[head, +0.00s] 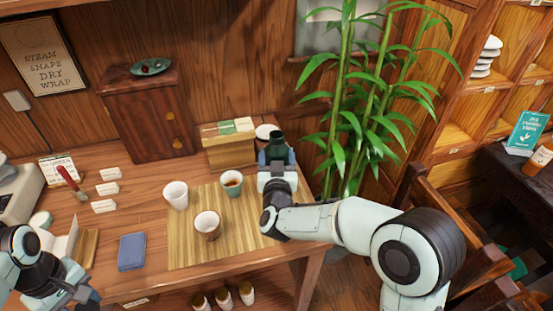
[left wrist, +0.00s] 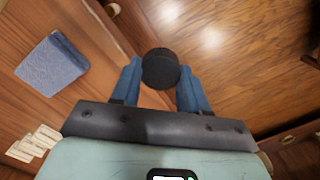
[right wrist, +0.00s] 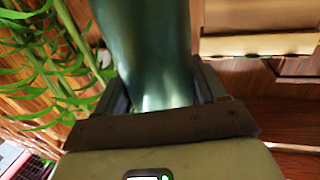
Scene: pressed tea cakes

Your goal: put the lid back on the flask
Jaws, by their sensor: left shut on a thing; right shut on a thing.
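The dark green flask (head: 277,142) is upright at the back right of the table, its upper part showing above my right gripper (head: 277,157). That gripper is shut on it; in the right wrist view the flask body (right wrist: 150,45) fills the space between the fingers. I cannot tell whether its base touches the table. A round black piece, which looks like the lid (left wrist: 161,68), is between the blue fingers of my left gripper (left wrist: 160,82), which is shut on it. In the head view the left gripper (head: 78,295) is at the lower left, far from the flask, and the lid is not clear there.
A box (head: 229,152) stands beside the flask, and a bamboo plant (head: 365,110) rises to the right.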

